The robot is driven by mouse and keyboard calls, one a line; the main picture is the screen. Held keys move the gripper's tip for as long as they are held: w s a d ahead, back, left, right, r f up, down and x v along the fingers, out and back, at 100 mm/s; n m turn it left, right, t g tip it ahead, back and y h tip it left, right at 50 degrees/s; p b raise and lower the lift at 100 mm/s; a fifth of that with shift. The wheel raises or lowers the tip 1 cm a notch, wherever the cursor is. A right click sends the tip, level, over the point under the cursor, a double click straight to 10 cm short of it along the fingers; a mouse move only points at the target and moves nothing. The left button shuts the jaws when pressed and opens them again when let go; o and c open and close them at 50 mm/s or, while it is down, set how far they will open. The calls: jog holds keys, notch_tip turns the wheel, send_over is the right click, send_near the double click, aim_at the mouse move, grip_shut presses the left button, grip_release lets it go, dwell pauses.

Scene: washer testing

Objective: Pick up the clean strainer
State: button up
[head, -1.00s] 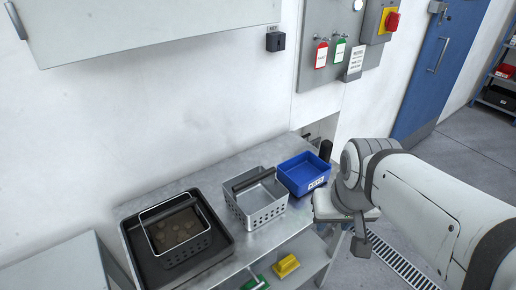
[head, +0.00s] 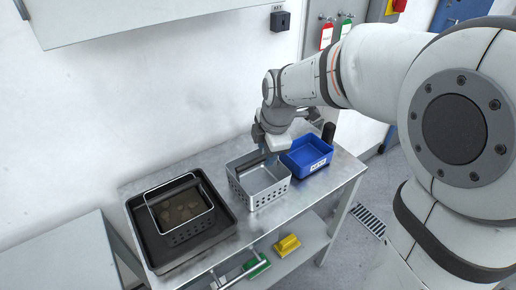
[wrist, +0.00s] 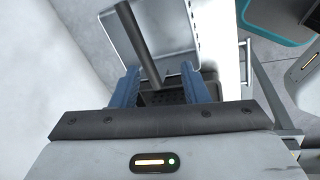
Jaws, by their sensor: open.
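The clean strainer (head: 262,199) is an empty grey perforated basket with a dark handle bar, standing on the metal table in the head view. My gripper (head: 268,151) is just above its back part, pointing down, and partly hides the handle. In the wrist view the dark handle bar (wrist: 140,45) runs between the two blue fingers of my open gripper (wrist: 158,74). I cannot tell whether the fingers touch it. A second strainer (head: 190,231) with brown residue sits in a black tray (head: 160,262) at left.
A blue bin (head: 306,156) stands close to the right of the clean strainer, with a dark upright object (head: 328,131) behind it. Yellow (head: 287,244) and green (head: 257,266) items lie on the lower shelf. The wall is close behind the metal table (head: 335,182).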

aim_at(255, 161)
jog(key=w+a+f+n, duration=0.1)
jog(key=f, duration=0.1)
jog(key=w+a+f+n+p, duration=0.1)
jog(key=f, duration=0.2)
jog(key=w+a+f+n, duration=0.1)
jog(key=w+f, duration=0.1)
jog(key=f, duration=0.1)
jog(key=shift+a+f, duration=0.1)
jog(key=shift+f, duration=0.15)
grip_shut()
dwell(0.4)
